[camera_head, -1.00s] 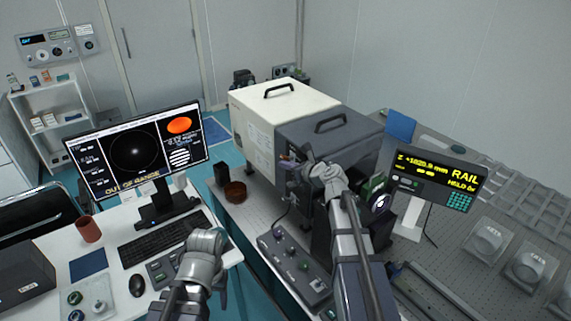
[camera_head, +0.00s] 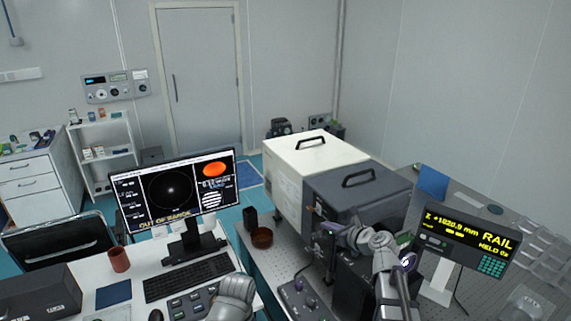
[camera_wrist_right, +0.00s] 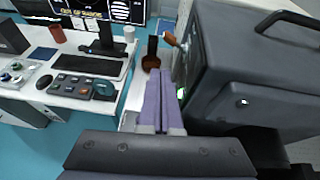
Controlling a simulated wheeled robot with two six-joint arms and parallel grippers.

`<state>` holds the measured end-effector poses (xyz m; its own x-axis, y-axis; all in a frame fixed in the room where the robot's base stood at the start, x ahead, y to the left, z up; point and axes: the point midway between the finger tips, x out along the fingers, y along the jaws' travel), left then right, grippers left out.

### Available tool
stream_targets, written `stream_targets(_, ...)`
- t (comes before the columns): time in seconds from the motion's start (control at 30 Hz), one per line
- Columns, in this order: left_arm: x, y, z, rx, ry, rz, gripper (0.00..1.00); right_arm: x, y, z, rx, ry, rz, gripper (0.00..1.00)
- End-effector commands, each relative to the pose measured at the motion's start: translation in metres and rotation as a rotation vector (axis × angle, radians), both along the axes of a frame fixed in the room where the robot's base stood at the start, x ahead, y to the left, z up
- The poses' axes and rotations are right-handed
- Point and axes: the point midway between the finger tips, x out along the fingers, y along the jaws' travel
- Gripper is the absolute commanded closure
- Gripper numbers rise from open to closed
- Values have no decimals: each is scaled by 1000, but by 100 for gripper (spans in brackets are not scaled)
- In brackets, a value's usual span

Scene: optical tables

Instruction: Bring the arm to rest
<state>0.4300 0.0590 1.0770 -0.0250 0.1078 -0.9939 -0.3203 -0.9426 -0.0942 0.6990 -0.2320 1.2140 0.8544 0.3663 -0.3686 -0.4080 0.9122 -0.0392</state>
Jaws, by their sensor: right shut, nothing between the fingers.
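My right arm comes in at the lower right of the head view, with its wrist bent to the left. My right gripper (camera_head: 328,229) is in front of the grey box (camera_head: 382,205). In the right wrist view the purple fingers (camera_wrist_right: 163,88) are together with nothing between them. They point toward a brown bowl (camera_wrist_right: 151,63), beside the grey box's side wall. A lever with an orange knob (camera_wrist_right: 170,39) on that box lies beyond the fingertips, apart from them. Part of my left arm shows at the bottom of the head view; its gripper is not visible.
A cream box (camera_head: 290,165) stands behind the grey box. A rail display (camera_head: 466,237) stands to the right of my right arm. A monitor (camera_head: 172,190), keyboard (camera_head: 188,276) and button panel (camera_head: 195,303) are on the left desk. A control box (camera_head: 300,297) is below my right gripper.

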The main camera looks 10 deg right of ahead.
Motion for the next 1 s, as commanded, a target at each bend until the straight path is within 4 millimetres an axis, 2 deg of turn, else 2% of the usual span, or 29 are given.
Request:
stream_targets(0.13, 0, 0, -15, 0, 0, -1, 40, -27, 64, -43, -314, -4, 281, 100)
stream_targets(0.23, 0, 0, -26, 0, 0, -2, 40, -60, 113, -83, -616, -31, 584, 100)
stream_targets(0.3, 0, 0, -33, 1, 0, -3, 40, -87, 139, -109, -816, -63, 809, 100)
stream_targets(0.43, 0, 0, -46, 1, 0, -4, 40, -139, 171, -153, -1141, -141, 1247, 100)
stream_targets(0.5, 0, 0, -53, 1, 0, -5, 40, -168, 181, -172, -1288, -194, 1493, 100)
stream_targets(0.6, 0, 0, -62, 1, 0, -6, 40, -204, 185, -193, -1449, -270, 1833, 100)
stream_targets(0.7, 0, 0, -68, 1, 0, -6, 40, -233, 183, -206, -1548, -340, 2130, 100)
stream_targets(0.83, 0, 0, -74, 2, 0, -7, 40, -256, 178, -213, -1600, -407, 2416, 100)
stream_targets(1.0, 0, 0, -76, 2, 0, -7, 40, -269, 173, -214, -1612, -447, 2593, 100)
